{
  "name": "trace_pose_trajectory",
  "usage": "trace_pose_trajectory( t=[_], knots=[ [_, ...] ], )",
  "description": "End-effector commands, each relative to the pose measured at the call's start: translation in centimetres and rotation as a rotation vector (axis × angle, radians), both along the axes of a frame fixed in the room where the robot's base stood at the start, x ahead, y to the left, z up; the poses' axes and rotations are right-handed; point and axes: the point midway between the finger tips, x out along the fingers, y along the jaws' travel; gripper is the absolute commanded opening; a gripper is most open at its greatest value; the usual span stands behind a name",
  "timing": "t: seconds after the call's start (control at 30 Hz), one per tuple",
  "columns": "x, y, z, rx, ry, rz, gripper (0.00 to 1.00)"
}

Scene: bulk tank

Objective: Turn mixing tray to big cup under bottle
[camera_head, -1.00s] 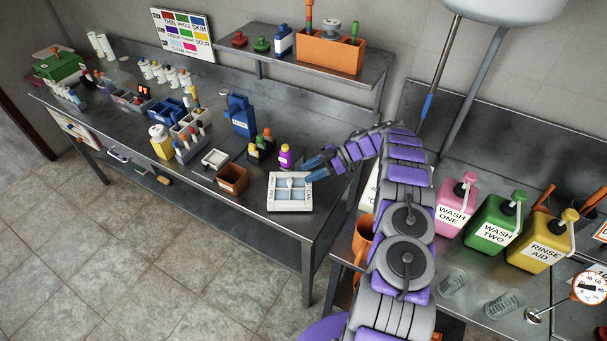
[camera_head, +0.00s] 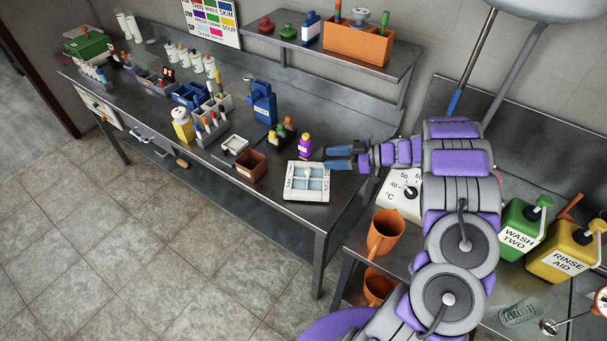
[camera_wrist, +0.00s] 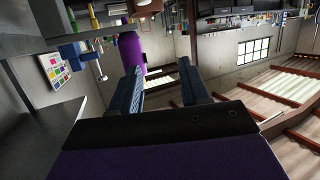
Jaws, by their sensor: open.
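The white mixing tray (camera_head: 291,193) lies on the metal bench near its front right corner. It has pale blue compartments, a small pale knob in the middle and lettering on its sides, too small to read fully. A purple bottle with a yellow cap (camera_head: 305,146) stands just behind it. My gripper (camera_head: 327,158) is open and empty, its two blue fingers pointing left at the tray's back right, close to the bottle. In the wrist view, the fingers (camera_wrist: 160,68) are apart and the purple bottle (camera_wrist: 130,48) shows beyond them. I cannot tell which compartment is the big cup.
A brown open box (camera_head: 251,167) and a small white tray (camera_head: 235,145) stand left of the mixing tray. A dark rack of small bottles (camera_head: 281,132) is behind. A white dial box (camera_head: 401,194) and an orange jug (camera_head: 385,232) are at right.

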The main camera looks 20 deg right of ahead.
Motion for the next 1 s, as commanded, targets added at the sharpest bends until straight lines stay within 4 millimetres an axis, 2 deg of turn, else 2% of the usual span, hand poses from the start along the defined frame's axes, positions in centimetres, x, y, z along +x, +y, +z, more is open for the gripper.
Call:
trace_pose_trajectory(
  t=[0.03,0.2,0.37,0.57,1.0],
  knots=[
    [-1.1,-0.9,-1.0,-0.016,0.023,-0.052,0.46],
    [-3.6,-3.2,-3.1,-0.064,0.073,-0.177,0.46],
    [-4.4,-4.0,-3.7,-0.086,0.089,-0.223,0.46],
    [-3.1,-2.5,-4.6,-0.085,0.090,-0.221,0.46],
    [2.2,3.4,-8.0,-0.083,0.089,-0.219,0.46]
  ],
)
